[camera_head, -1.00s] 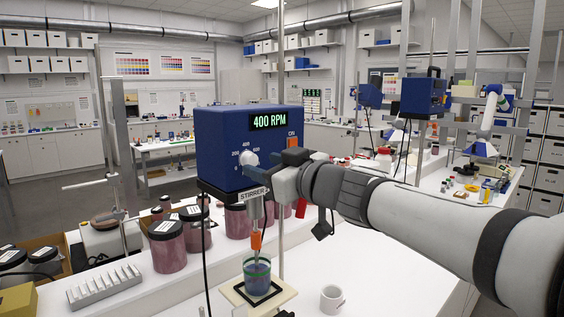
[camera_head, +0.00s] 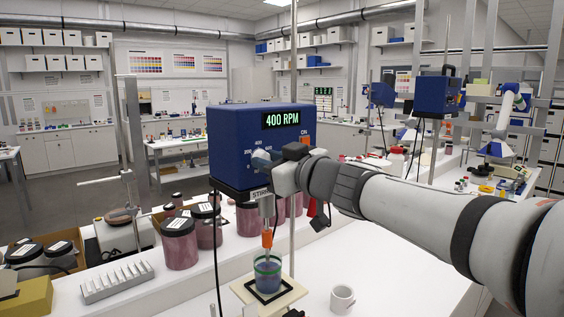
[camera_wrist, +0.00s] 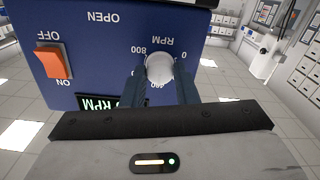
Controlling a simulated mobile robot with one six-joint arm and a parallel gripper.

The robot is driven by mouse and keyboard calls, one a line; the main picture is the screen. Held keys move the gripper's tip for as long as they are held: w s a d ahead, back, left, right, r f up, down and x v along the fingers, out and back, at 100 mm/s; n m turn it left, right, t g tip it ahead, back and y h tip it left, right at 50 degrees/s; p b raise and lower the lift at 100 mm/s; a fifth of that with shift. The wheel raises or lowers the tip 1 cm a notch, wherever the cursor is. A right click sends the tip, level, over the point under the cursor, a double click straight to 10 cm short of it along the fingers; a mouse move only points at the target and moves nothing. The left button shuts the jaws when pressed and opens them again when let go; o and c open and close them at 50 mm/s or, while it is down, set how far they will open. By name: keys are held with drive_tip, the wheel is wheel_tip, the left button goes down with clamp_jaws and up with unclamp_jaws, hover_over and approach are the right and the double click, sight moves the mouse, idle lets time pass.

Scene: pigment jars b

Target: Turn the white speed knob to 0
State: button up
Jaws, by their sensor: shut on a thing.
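The blue stirrer box (camera_head: 235,125) stands above the bench, its display (camera_head: 283,120) reading 400 RPM. In the wrist view the box face (camera_wrist: 100,50) appears upside down. The round white speed knob (camera_wrist: 159,67) sits there among the RPM dial marks; 0 and 800 are readable nearby. My gripper (camera_wrist: 160,74) has one dark finger on each side of the knob and is shut on it. In the head view my gripper (camera_head: 264,159) covers the knob, hiding its pointer. The knob's exact angle cannot be told.
An orange OFF/ON switch (camera_wrist: 53,61) is on the same face. Below the box, an orange-collared stirrer shaft (camera_head: 267,238) reaches into a beaker (camera_head: 267,273) of blue liquid. A white mug (camera_head: 342,298) and several pigment jars (camera_head: 180,243) stand nearby.

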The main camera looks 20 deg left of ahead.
drive_tip(key=shift+c, duration=0.7)
drive_tip(key=shift+d+f, duration=0.1)
drive_tip(key=shift+d, duration=0.05)
drive_tip(key=shift+c, duration=0.3)
drive_tip(key=n+b, duration=0.6)
drive_tip(key=n, duration=1.7)
drive_tip(key=shift+s+n, duration=0.15)
drive_tip(key=shift+n, duration=0.25)
